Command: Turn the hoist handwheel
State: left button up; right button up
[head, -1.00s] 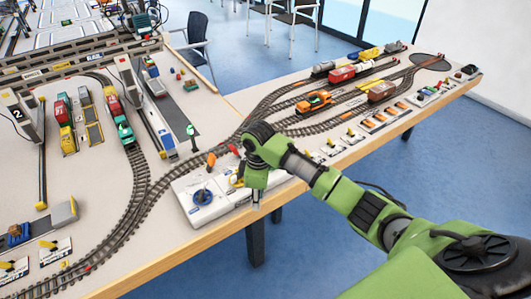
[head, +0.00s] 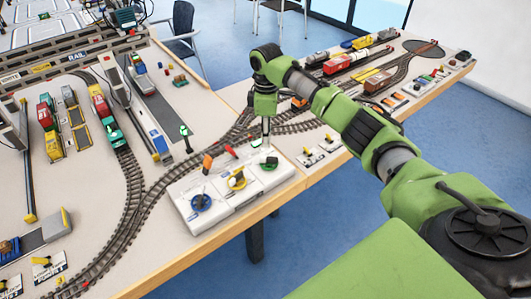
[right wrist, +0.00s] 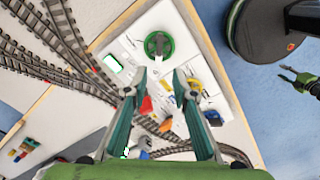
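A white control box (head: 222,212) at the table's front edge carries three handwheels: blue (head: 201,202), yellow (head: 237,180) and green (head: 269,164). I cannot read which is labelled hoist. My right gripper (head: 266,146) points down over the green wheel. In the right wrist view the green wheel (right wrist: 158,44) lies just beyond the spread fingertips of my right gripper (right wrist: 162,76), with nothing between them. The yellow wheel (right wrist: 194,86) is beside the right finger. My left gripper (right wrist: 286,74) shows small at the right wrist view's right edge, fingers apart, away from the box.
Orange and red levers (head: 208,163) stand behind the wheels. Model tracks (head: 140,185) curve past the box. A green signal (head: 185,138) stands behind it. Gantry cranes and wagons (head: 103,108) fill the left; more trains stand back right.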

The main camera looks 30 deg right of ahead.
aim_at(266, 157)
pick_arm(q)
jog(key=shift+w+r+p, duration=0.45)
jog(key=shift+w+r, duration=0.2)
pick_arm(e)
notch_tip(266, 157, down, 9)
jog(key=shift+w+f, duration=0.15)
pick_arm(q)
jog(key=shift+s, duration=0.1)
pick_arm(e)
grip_shut()
